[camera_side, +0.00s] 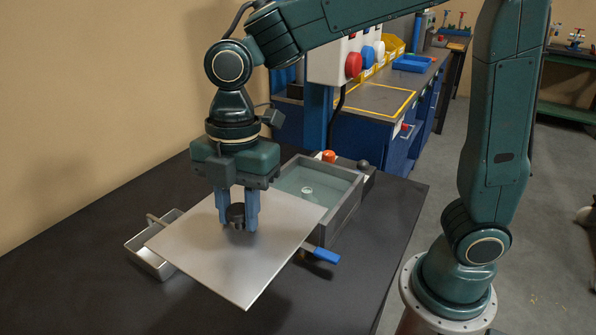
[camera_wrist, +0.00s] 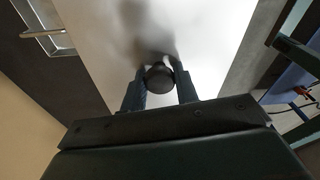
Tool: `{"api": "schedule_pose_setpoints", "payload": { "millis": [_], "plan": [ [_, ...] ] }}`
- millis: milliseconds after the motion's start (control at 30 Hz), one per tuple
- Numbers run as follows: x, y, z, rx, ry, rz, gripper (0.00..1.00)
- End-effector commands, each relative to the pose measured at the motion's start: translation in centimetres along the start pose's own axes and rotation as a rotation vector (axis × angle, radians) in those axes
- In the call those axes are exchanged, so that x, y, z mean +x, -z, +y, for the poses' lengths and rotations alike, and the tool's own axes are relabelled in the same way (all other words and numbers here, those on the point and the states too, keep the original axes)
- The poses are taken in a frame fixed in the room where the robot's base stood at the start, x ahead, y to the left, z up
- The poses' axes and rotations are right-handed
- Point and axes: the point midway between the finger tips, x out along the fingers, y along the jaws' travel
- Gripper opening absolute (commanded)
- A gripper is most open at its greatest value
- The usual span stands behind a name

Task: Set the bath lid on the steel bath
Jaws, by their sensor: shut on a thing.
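The bath lid (camera_side: 225,265) is a flat grey metal plate with a dark round knob (camera_side: 236,213) in its middle. My gripper (camera_side: 240,225) is shut on the knob, and the lid hangs level above the table. In the wrist view the lid (camera_wrist: 110,45) fills the middle, with the knob (camera_wrist: 159,77) between my fingers (camera_wrist: 160,88). The steel bath (camera_side: 350,207) is an open rectangular box holding clear liquid, with a pale round thing in it. It stands behind and right of the lid. The lid hides its near left part in the side view.
A small metal tray (camera_side: 150,262) with a bar across it sits left of the lid. A blue handle (camera_side: 326,256) sticks out by the bath's front. A red-orange knob (camera_side: 329,156) and a black knob (camera_side: 363,165) stand behind the bath. The dark table (camera_side: 60,285) is clear at the front left.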

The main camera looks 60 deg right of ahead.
Motion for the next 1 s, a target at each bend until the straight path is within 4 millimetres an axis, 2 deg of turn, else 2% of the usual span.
{"api": "schedule_pose_setpoints", "payload": {
  "millis": [167, 367, 700, 1000],
  "plan": [
    [-0.7, -1.1, 0.6, 0.006, -0.004, 0.001, 0.00],
    [-2.4, -4.0, 1.7, 0.013, -0.004, 0.000, 0.00],
    [-6.0, -11.0, 2.8, 0.016, -0.006, -0.001, 0.00],
    [-9.0, -17.3, 2.2, 0.014, -0.005, -0.002, 0.00]
  ]
}}
